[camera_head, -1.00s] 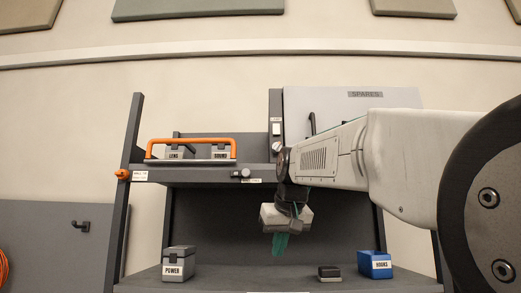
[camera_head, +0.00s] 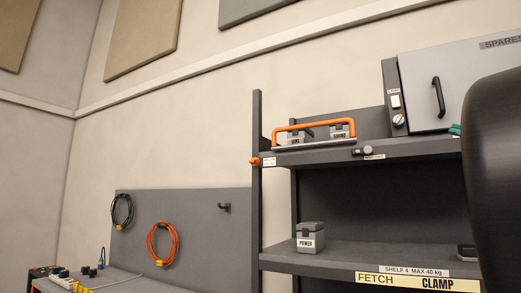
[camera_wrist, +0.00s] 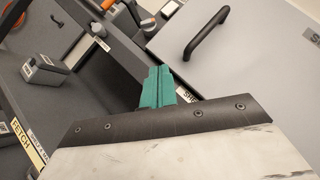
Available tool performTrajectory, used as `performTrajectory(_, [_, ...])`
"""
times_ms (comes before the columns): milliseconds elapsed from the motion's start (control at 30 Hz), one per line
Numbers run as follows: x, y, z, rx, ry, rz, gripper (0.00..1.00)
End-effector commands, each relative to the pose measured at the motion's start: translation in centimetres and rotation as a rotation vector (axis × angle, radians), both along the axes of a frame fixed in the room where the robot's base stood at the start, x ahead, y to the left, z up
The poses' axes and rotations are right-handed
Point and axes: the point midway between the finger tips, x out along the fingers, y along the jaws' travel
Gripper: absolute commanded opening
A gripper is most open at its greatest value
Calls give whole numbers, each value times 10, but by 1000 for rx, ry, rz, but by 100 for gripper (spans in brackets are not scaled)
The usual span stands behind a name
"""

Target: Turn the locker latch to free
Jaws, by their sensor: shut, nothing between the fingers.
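The grey locker marked SPARES (camera_head: 440,80) stands at the top right of the shelf unit, its door closed with a black bar handle (camera_head: 438,97). On the narrow panel left of the door are a white switch (camera_head: 396,101) and a round knob (camera_head: 398,120), which may be the latch; its setting is too small to read. The wrist view shows the door handle (camera_wrist: 206,34) above right of my gripper (camera_wrist: 158,88). My gripper's teal fingers are together and empty, below the door's near edge. In the head view, only a teal bit shows beside my dark arm link.
An orange-handled tray (camera_head: 315,126) with small grey boxes sits on the upper shelf. A second knob (camera_head: 367,151) is on that shelf's edge. A POWER box (camera_head: 310,237) stands on the lower shelf. Coiled cables (camera_head: 163,243) hang on the grey panel at left.

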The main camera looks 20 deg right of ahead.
Motion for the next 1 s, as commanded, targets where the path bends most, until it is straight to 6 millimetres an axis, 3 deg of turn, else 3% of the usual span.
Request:
performTrajectory(167, [21, -3, 9, 1, 0, 5, 0])
performTrajectory(533, [90, -17, 42, -1, 0, 4, 0])
performTrajectory(700, [104, -3, 58, -2, 1, 3, 0])
performTrajectory(1000, [111, 4, 66, -1, 1, -2, 0])
